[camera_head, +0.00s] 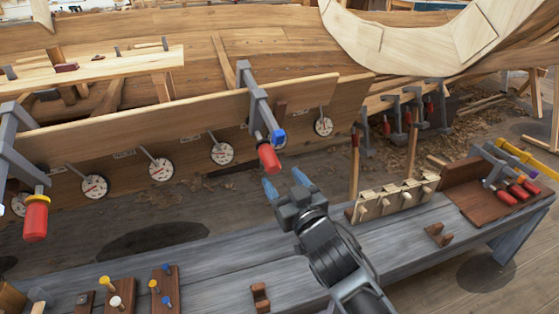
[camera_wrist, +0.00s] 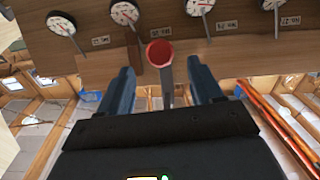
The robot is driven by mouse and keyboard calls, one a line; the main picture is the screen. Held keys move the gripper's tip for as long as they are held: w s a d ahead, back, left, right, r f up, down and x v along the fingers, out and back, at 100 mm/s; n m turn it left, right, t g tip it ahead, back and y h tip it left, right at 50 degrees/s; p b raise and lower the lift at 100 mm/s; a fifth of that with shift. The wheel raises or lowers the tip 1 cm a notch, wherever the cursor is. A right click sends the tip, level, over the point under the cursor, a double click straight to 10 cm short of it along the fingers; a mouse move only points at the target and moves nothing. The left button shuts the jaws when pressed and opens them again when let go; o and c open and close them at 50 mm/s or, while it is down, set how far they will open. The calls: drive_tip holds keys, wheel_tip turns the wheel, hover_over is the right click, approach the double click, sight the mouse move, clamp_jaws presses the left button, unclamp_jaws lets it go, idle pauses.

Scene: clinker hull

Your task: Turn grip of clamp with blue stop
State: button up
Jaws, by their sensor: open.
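The clamp (camera_head: 259,100) with the blue stop (camera_head: 278,137) hangs on the upper plank edge of the hull. Its red grip (camera_head: 269,158) points down below the stop. In the wrist view the red grip (camera_wrist: 160,52) is seen nearly end-on, centred between the fingers, with a grey bar below it in the picture. My gripper (camera_head: 285,184) is open and empty, a short way below the red grip in the head view. Its fingers (camera_wrist: 160,68) lie left and right of the grip in the wrist view, apart from it. The blue stop is not clear there.
Another clamp with a yellow stop (camera_head: 38,189) and red grip (camera_head: 36,218) hangs at far left. Several dials, such as this one (camera_head: 221,153), line the plank. Below, the grey bench (camera_head: 215,287) holds pegged blocks, a wooden rack (camera_head: 395,199) and small red-gripped clamps (camera_head: 515,188).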

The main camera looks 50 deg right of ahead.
sight(273, 171)
drive_tip(key=p+x, duration=0.1)
drive_tip(key=x, duration=0.6)
drive_tip(key=shift+w, duration=0.2)
drive_tip(key=c, duration=1)
drive_tip(key=shift+f, duration=0.1)
drive_tip(key=b, duration=0.3)
drive_tip(key=shift+f+n, duration=0.3)
drive_tip(key=shift+n, duration=0.1)
drive_tip(key=n+h+b, duration=0.1)
drive_tip(key=b, duration=0.3)
drive_tip(key=shift+g+h, duration=0.4)
drive_tip(key=n+h+b, duration=0.1)
drive_tip(key=n+b, duration=0.1)
drive_tip(key=b, duration=0.2)
drive_tip(key=shift+r+g+h+b, duration=0.15)
drive_tip(key=shift+g+h+b, duration=0.15)
drive_tip(key=shift+h+b, duration=0.1)
drive_tip(key=shift+r+n+h+b, duration=0.15)
drive_tip(key=shift+n+h+b, duration=0.15)
drive_tip(key=shift+n+b, duration=0.35)
